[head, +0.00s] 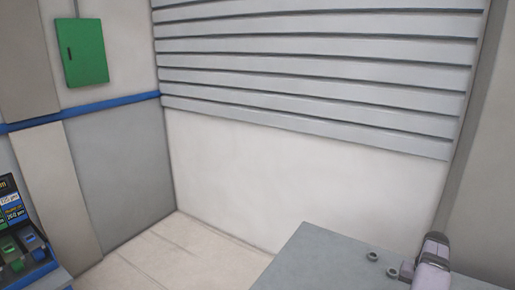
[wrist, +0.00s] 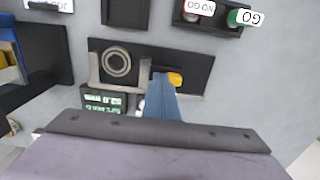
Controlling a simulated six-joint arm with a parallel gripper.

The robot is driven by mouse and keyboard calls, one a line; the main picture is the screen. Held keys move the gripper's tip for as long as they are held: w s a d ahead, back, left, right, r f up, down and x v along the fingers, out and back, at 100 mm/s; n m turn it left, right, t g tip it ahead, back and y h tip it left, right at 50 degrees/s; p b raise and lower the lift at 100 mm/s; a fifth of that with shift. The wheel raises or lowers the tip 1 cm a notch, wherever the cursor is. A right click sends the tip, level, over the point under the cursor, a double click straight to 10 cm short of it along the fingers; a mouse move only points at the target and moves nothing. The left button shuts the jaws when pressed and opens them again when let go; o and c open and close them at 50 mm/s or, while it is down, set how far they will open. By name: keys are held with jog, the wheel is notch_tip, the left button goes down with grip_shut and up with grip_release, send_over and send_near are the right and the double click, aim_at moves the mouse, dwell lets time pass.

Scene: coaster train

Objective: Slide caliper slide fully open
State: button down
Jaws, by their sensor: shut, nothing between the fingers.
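In the wrist view, the caliper (wrist: 92,72) lies on a dark panel (wrist: 198,63), with grey upright jaws on either side of a dark ring (wrist: 117,62). An orange piece (wrist: 175,79) sits just right of the right jaw, at the tip of my gripper. A dark readout (wrist: 104,101) with green digits lies below the ring, its lower part hidden. My gripper (wrist: 166,82) has blue fingers, shut together and empty, reaching up to the caliper beside the orange piece. I cannot tell whether they touch it. The caliper is not visible in the head view.
GO and NO GO gauges (wrist: 243,17) sit in a dark holder at the top right. A dark bin (wrist: 40,75) stands at the left. In the head view, a grey bench top (head: 320,262) is at the lower right and a colourful display stand (head: 25,250) at the lower left.

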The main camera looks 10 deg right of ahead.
jog(key=shift+r, duration=0.2)
jog(key=shift+s+d+r+p, duration=0.15)
jog(key=shift+r+p, duration=0.4)
jog(key=shift+r, duration=0.4)
jog(key=shift+s+d+r+p, duration=0.1)
jog(key=shift+r+p, duration=0.45)
jog(key=shift+r, duration=0.35)
